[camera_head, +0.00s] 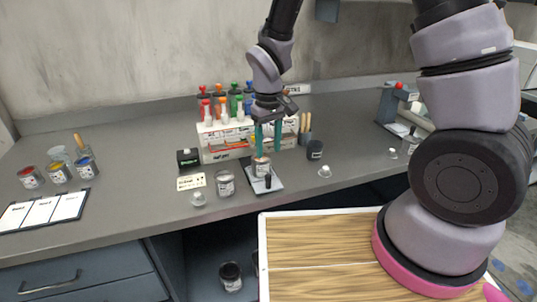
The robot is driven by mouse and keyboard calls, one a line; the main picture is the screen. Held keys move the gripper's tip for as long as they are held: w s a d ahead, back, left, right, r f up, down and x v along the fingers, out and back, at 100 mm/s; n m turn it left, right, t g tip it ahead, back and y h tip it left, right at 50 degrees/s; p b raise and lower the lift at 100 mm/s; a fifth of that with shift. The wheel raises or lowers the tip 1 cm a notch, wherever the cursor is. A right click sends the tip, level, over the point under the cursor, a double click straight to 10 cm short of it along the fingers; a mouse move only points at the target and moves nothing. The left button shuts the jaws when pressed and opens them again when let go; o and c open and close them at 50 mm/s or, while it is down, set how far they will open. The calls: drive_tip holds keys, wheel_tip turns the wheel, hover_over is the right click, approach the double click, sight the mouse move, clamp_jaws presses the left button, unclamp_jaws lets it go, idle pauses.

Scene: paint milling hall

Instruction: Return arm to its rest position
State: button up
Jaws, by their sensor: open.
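My gripper (268,135) points down over the grey bench, with its two teal fingers apart. The fingertips are just above a small jar (261,166) that stands on a small scale-like stand (265,181). I cannot tell whether the fingers touch the jar. My arm (465,95) rises at the right and reaches over to the bench from above.
A rack of coloured bottles (222,140) stands close behind my gripper. A glass jar (225,184), a black box (188,158) and a dark jar (315,150) stand nearby. Paint cans (59,172) and a clipboard (42,211) are at the left. A press-like device (393,105) is at the right.

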drive_tip(key=w+d+r+m+t+y, duration=0.1)
drive_tip(key=d+r+m+t, duration=0.15)
drive_tip(key=d+r, duration=0.55)
drive_tip(key=d+r+m+t+y, duration=0.1)
drive_tip(key=d+r+m, duration=0.25)
drive_tip(key=r, duration=0.75)
drive_tip(key=s+d+r+m+t, duration=0.3)
drive_tip(key=s+d+r, duration=0.6)
drive_tip(key=r, duration=0.3)
drive_tip(key=shift+s+d+m+t, duration=0.35)
drive_tip(key=shift+d+m, duration=0.2)
drive_tip(key=shift+m, duration=0.15)
drive_tip(key=shift+r, duration=0.1)
